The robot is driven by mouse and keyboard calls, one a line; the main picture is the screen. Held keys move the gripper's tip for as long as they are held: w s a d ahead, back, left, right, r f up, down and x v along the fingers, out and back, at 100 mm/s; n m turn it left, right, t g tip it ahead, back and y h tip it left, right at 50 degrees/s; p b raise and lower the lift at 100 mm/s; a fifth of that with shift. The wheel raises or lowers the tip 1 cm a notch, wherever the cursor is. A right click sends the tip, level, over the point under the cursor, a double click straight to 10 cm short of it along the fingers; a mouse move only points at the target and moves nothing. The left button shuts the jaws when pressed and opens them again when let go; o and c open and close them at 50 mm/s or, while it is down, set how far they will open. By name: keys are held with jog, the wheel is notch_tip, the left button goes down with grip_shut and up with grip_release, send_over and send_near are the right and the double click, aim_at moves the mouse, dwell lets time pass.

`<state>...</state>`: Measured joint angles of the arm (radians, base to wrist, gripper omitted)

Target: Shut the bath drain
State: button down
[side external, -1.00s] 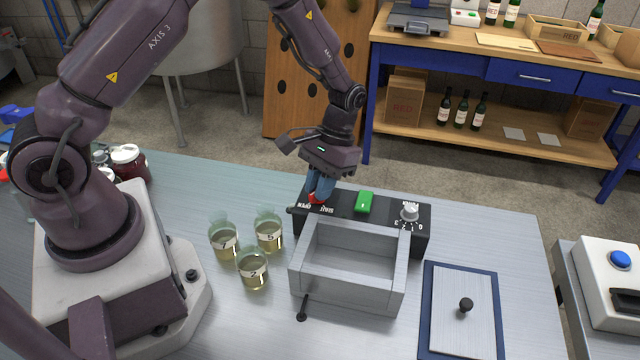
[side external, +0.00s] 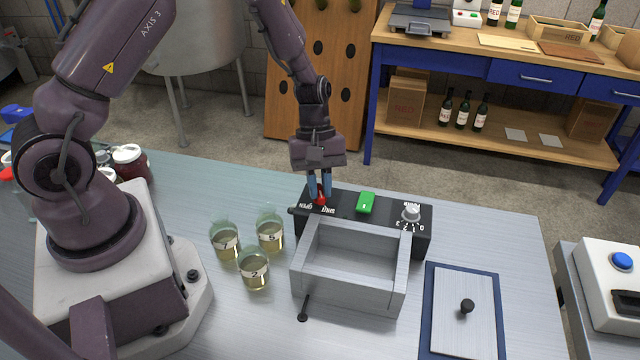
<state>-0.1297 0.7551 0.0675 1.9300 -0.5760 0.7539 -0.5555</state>
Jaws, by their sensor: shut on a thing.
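The bath (side external: 350,285) is an open grey metal box on the bench, with a black control panel (side external: 385,222) along its back. The panel carries a red handle (side external: 321,199) at its left, a green switch (side external: 366,202) and a dial (side external: 411,214). My gripper (side external: 320,197) points down and is shut on the red handle, hiding part of it.
Several labelled glass beakers (side external: 254,270) stand close to the bath's left. A flat plate with a black knob (side external: 466,306) lies on a blue-edged mat at the right. The bench in front of the bath is mostly clear.

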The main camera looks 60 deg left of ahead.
jog(key=shift+s+n+t, duration=0.1)
jog(key=shift+n+t, duration=0.7)
jog(key=shift+n, duration=1.1)
jog(key=c, duration=1.1)
grip_release()
jog(key=shift+c, duration=0.2)
jog(key=v, duration=1.3)
jog(key=shift+a+f, duration=0.1)
